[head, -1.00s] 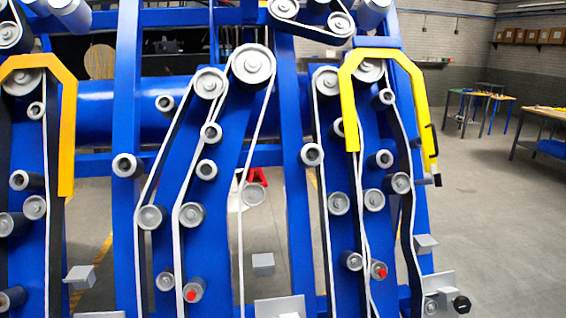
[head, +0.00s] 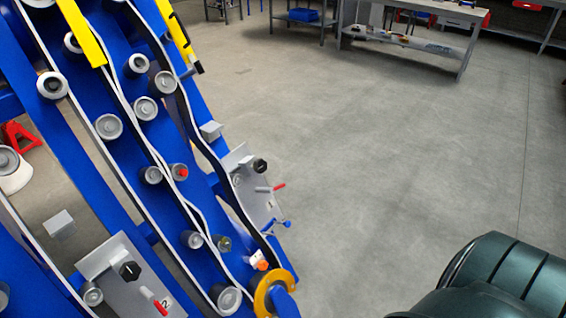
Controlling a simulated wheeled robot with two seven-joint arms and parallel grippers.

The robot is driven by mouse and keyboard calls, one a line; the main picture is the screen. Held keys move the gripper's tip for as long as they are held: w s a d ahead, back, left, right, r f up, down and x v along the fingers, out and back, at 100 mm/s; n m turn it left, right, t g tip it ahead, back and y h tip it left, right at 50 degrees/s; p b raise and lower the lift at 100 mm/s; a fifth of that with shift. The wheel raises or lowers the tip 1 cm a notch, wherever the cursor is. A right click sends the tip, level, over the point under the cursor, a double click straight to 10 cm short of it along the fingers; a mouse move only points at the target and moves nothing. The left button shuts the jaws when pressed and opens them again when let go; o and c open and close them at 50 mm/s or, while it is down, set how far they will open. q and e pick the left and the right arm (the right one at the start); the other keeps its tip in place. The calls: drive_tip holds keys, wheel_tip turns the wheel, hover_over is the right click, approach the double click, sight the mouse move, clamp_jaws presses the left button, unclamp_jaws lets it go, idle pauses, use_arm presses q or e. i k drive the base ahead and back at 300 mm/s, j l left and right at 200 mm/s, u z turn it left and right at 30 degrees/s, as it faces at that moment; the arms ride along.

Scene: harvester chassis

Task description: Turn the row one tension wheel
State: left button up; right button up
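The blue harvester chassis (head: 70,160) with its belts and rollers fills the left side of the head view and appears tilted. A grey plate marked 1 (head: 250,190) sits at its right edge. This plate carries a black knob (head: 260,166) and a red-tipped lever (head: 279,186). A second grey plate marked 2 (head: 120,262) is at the lower left, with its own black knob (head: 130,271) and red handle (head: 160,307). I cannot tell for sure which part is called the tension wheel. Neither of my grippers is in view.
A dark green, ridged, rounded thing (head: 515,275) fills the lower right corner. Open concrete floor (head: 370,170) lies to the right of the chassis. Workbenches (head: 410,40) stand at the back. A yellow guard (head: 85,35) and an orange ring-shaped part (head: 268,290) are on the chassis.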

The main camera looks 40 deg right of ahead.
sight(260, 165)
drive_tip(key=l+z, duration=0.15)
drive_tip(key=z, duration=0.75)
